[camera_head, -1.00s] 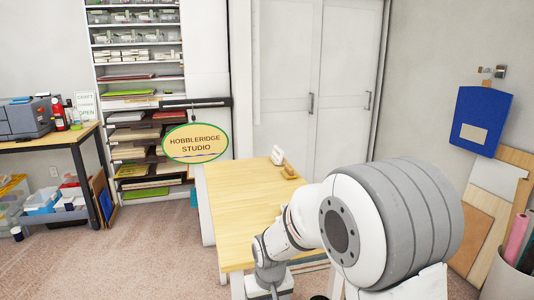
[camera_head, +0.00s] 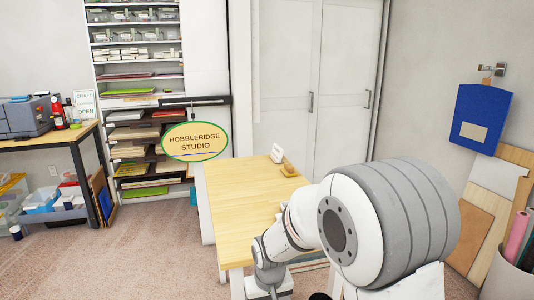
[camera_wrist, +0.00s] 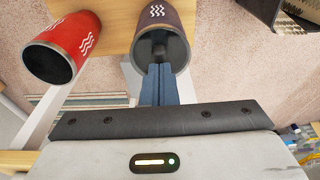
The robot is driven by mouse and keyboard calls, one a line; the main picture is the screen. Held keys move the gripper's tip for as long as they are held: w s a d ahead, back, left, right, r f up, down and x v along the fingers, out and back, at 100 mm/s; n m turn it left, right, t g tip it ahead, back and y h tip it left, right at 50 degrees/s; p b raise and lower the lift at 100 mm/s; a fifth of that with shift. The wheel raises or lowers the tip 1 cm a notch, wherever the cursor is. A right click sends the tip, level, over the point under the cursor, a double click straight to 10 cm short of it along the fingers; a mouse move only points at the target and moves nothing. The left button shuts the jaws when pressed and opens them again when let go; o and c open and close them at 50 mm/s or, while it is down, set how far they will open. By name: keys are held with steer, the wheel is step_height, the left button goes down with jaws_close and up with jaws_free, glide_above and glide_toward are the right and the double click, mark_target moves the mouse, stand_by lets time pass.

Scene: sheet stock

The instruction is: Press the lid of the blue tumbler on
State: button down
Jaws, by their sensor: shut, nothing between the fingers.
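In the wrist view, a dark purple-grey tumbler (camera_wrist: 180,16) with white wavy lines stands at the edge of the wooden table. A red tumbler (camera_wrist: 80,30) with the same lines is left of it. Both show dark round ends toward the camera; I cannot tell whether these are lids or open mouths. My gripper (camera_wrist: 158,70) has blue fingers, shut together and empty. Its tips overlap the dark tumbler's round end; whether they touch is unclear. No clearly blue tumbler and no separate lid show. In the head view my arm hides the gripper and the tumblers.
The wooden table (camera_head: 240,190) has a clear left part, with a small white item (camera_head: 278,154) and a wooden piece (camera_head: 288,171) at its far end. A hanging sign (camera_head: 195,142) and sheet shelves stand behind. A printer bench is at left, boards at right.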

step_height(320, 180, up, 9)
steer(key=p, duration=0.6)
stand_by(0.4)
